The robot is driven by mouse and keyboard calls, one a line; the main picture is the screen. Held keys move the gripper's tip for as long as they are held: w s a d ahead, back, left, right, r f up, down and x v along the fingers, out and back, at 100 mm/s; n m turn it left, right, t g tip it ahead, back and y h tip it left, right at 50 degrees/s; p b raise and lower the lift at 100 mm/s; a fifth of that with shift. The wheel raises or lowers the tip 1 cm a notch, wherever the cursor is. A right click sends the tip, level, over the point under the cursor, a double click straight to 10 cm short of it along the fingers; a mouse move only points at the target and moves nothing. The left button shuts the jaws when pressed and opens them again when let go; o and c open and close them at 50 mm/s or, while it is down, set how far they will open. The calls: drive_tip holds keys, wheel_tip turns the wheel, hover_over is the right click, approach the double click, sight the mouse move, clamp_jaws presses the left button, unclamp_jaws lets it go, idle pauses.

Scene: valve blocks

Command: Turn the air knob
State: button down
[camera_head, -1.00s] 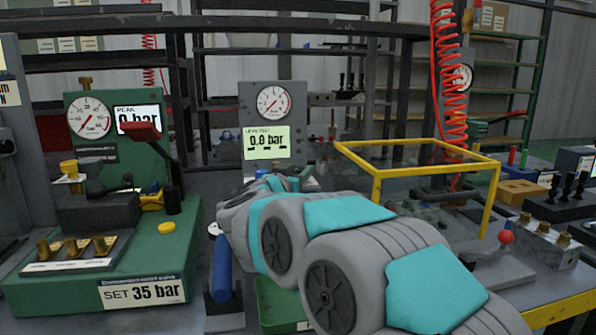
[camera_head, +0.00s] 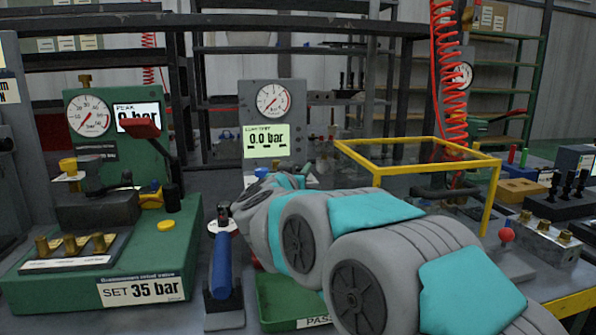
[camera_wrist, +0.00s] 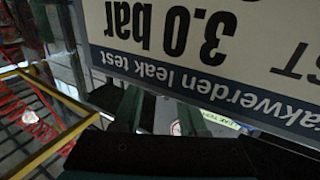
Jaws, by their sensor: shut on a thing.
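My arm reaches in from the bottom right in the head view and covers the space in front of the grey leak-test panel (camera_head: 287,96). The panel's round gauge (camera_head: 272,101) has its needle low, and its green display (camera_head: 266,141) reads 0.0 bar. The air knob cannot be made out in either view.
A green test bench (camera_head: 150,250) marked SET 35 bar is farther left. A yellow-framed clear guard (camera_head: 420,144) and a red ball-topped lever (camera_head: 506,235) stand on the right, with a red coiled hose (camera_head: 449,75) above.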

drive_tip(key=shift+d+f+n+y+b, duration=0.1)
drive_tip(key=shift+f+n+y+b, duration=0.05)
drive_tip(key=shift+n+y+b, duration=0.35)
drive_tip(key=shift+d+f+n+y+b, duration=0.1)
drive_tip(key=shift+n+y+b, duration=0.15)
drive_tip(key=shift+y, duration=0.35)
drive_tip(key=n+y+b, duration=0.1)
drive_tip(key=b, duration=0.1)
drive_tip(key=y+b, duration=0.1)
drive_tip(key=b, duration=0.1)
drive_tip(key=shift+f+n+y, duration=0.2)
drive_tip(key=shift+n+y, duration=0.15)
drive_tip(key=shift+y, duration=0.05)
drive_tip(key=n+y+b, duration=0.1)
drive_tip(key=y+b, duration=0.1)
drive_tip(key=b, duration=0.1)
drive_tip(key=n+y+b, duration=0.1)
drive_tip(key=y+b, duration=0.1)
drive_tip(key=b, duration=0.2)
drive_tip(key=shift+a+r+n+g, duration=0.2)
drive_tip(key=shift+n+g, duration=0.1)
drive_tip(key=shift+g, duration=0.1)
drive_tip(key=shift+r+y+b, duration=0.15)
drive_tip(key=shift+y+b, duration=0.15)
drive_tip(key=shift+b, duration=0.45)
drive_tip(key=shift+r+n, duration=0.1)
drive_tip(key=shift+n, duration=0.2)
drive_tip(key=shift+c, duration=2.2)
unclamp_jaws()
drive_tip(key=shift+s, duration=0.15)
